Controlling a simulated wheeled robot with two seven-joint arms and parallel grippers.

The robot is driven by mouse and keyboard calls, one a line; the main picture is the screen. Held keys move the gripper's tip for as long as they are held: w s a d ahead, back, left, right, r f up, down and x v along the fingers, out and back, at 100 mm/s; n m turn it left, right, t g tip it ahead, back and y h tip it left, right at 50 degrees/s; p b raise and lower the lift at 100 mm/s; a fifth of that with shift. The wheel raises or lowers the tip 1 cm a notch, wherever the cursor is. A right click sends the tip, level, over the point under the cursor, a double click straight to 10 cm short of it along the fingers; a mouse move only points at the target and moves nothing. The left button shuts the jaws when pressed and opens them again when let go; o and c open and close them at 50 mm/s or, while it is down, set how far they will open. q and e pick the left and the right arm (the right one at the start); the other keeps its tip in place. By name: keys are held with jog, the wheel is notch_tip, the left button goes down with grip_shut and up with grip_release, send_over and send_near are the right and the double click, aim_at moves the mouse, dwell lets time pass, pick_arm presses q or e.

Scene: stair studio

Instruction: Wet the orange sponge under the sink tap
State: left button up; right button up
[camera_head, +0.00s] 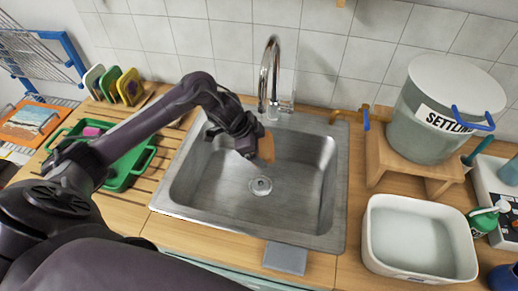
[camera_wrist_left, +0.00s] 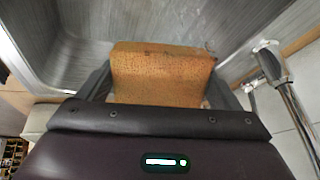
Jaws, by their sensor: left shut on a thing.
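The orange sponge (camera_head: 267,147) is held over the steel sink (camera_head: 190,192), in front of and below the chrome tap (camera_head: 270,75). My left gripper (camera_head: 255,141) is shut on it. In the left wrist view the sponge (camera_wrist_left: 162,72) sits between the two fingers, with the sink wall behind it and the tap (camera_wrist_left: 284,88) to the right. No water stream shows from the tap. My right gripper is not in view.
A green tray (camera_head: 130,170) with a pink item stands left of the sink. A white basin (camera_head: 420,238) and a lidded "SETTLING" bucket (camera_head: 437,125) on a wooden stand (camera_head: 385,168) are to the right. A grey pad (camera_head: 286,258) lies at the sink's front edge.

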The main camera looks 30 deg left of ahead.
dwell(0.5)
pick_arm(q)
jog(key=shift+s+d+r+p, duration=0.1)
jog(key=shift+s+d+p, duration=0.1)
jog(key=shift+s+p, duration=0.35)
jog(key=shift+s+d+p, duration=0.2)
jog(key=shift+s, duration=0.5)
jog(key=shift+s+d+p, duration=0.35)
jog(key=shift+s, duration=0.5)
jog(key=shift+s+d+p, duration=0.3)
jog(key=shift+s, duration=0.5)
jog(key=shift+s+d+p, duration=0.35)
jog(key=shift+s, duration=0.5)
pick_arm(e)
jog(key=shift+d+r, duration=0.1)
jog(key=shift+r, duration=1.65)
pick_arm(q)
jog(key=s+d+r+p, duration=0.1)
jog(key=s+r+p, duration=0.2)
jog(key=s+p, duration=0.1)
jog(key=shift+s+d+r+p, duration=0.35)
jog(key=shift+r+p, duration=0.05)
jog(key=shift+p, duration=0.35)
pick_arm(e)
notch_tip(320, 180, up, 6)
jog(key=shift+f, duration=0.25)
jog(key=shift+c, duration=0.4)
